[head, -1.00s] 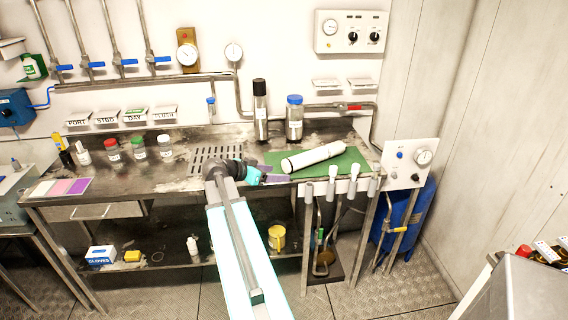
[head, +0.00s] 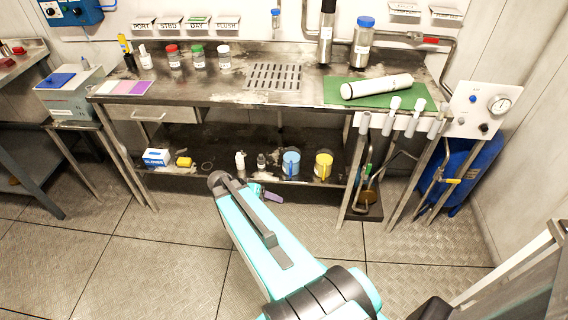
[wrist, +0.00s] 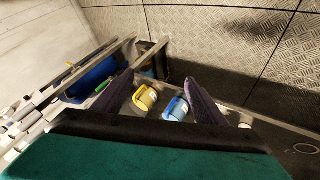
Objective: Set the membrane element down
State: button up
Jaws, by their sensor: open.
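My gripper (head: 268,196) is below and in front of the bench edge, well apart from the element. In the wrist view my gripper (wrist: 163,95) shows two dark fingers spread apart with nothing held between them. The element is not clearly seen in the wrist view.
The lower shelf carries a blue mug (head: 291,163), a yellow mug (head: 323,166) and a glove box (head: 157,157). A clear jar with blue lid (head: 362,42) and a dark-topped cylinder (head: 326,32) stand behind the mat. Floor in front is free.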

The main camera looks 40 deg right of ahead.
jog(key=s+a+f+n+g+y+b, duration=0.1)
jog(key=s+a+f+n, duration=0.3)
jog(key=a, duration=0.5)
jog(key=s+a+f+n+g+y+b, duration=0.1)
jog(key=s+a+f+n+y, duration=0.3)
jog(key=s+a+f, duration=0.5)
jog(key=s+a+f+n+g+y+b, duration=0.1)
jog(key=s+a+f+n+y, duration=0.1)
jog(key=s+a+f+n, duration=0.2)
jog(key=s+a+f, duration=0.3)
jog(key=a+f, duration=0.1)
jog(key=a, duration=0.3)
jog(key=shift+a+y, duration=0.2)
jog(key=shift+y, duration=0.1)
